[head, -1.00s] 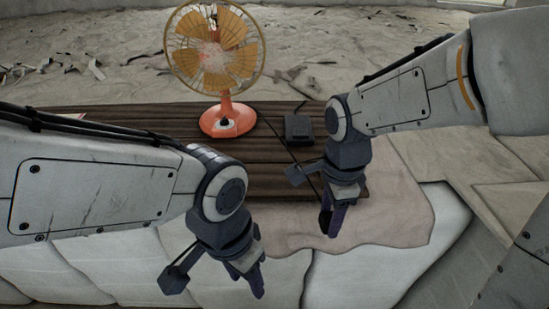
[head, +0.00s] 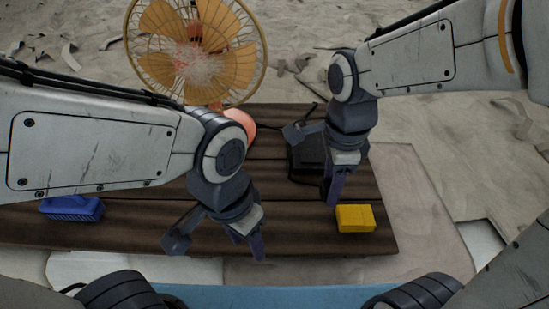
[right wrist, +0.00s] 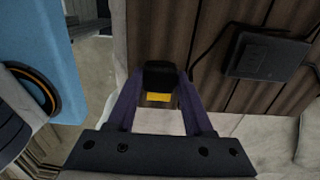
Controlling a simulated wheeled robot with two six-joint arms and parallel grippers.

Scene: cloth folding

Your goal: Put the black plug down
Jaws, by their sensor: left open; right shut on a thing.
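The black plug (right wrist: 160,74) is between the fingers of my right gripper (right wrist: 162,88) in the right wrist view, with the brown table in the background. My right gripper (head: 335,196) is shut on it. In the head view the gripper points down over the right part of the table, just left of a yellow block, and I cannot make out the plug there. A thin dark cable runs near the plug in the right wrist view. My left gripper (head: 256,246) is open, with nothing seen in it, by the table's near part.
The brown plank table (head: 290,225) holds an orange fan (head: 200,45), a black box (head: 306,158), a yellow block (head: 355,218) and a blue brush-like thing (head: 72,208). The black box (right wrist: 268,58) also shows right of the plug in the right wrist view. Planks between the grippers are clear.

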